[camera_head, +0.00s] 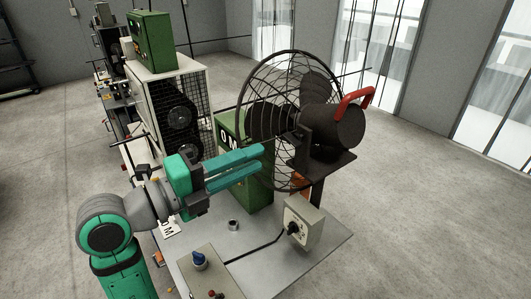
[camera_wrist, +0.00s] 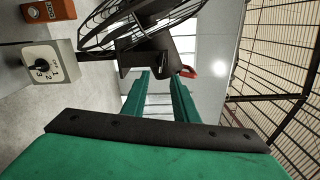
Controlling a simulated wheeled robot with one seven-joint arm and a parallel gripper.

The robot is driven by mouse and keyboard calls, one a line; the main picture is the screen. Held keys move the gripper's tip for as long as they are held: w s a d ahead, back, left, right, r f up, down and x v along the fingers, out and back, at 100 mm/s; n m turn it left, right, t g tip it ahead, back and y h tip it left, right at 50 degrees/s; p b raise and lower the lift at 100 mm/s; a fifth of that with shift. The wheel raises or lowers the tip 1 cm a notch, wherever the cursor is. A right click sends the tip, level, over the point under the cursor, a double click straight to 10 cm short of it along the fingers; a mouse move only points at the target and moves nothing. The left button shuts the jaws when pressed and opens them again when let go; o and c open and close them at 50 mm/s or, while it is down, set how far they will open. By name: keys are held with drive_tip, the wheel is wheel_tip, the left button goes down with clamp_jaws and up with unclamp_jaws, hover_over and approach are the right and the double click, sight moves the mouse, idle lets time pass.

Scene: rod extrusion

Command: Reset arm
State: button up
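My gripper (camera_head: 262,157) is teal-green and held in the air above the metal table (camera_head: 325,251), left of the caged fan. Its two fingers point right, toward the fan. In the wrist view, a clear gap shows between the fingers of my gripper (camera_wrist: 160,80), with nothing held in it. The gripper is open. My arm rises from the lower left and bends at the elbow. The fingertips look close to the fan cage in the head view, but I cannot tell the exact distance.
A caged black fan (camera_head: 290,112) with a red handle (camera_head: 355,103) stands at the table's far side. Behind are a green machine box (camera_head: 246,176) and a mesh-guarded machine (camera_head: 180,113). Open floor lies right.

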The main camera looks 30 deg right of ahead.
drive_tip(key=shift+s+a, duration=0.1)
drive_tip(key=shift+a, duration=0.55)
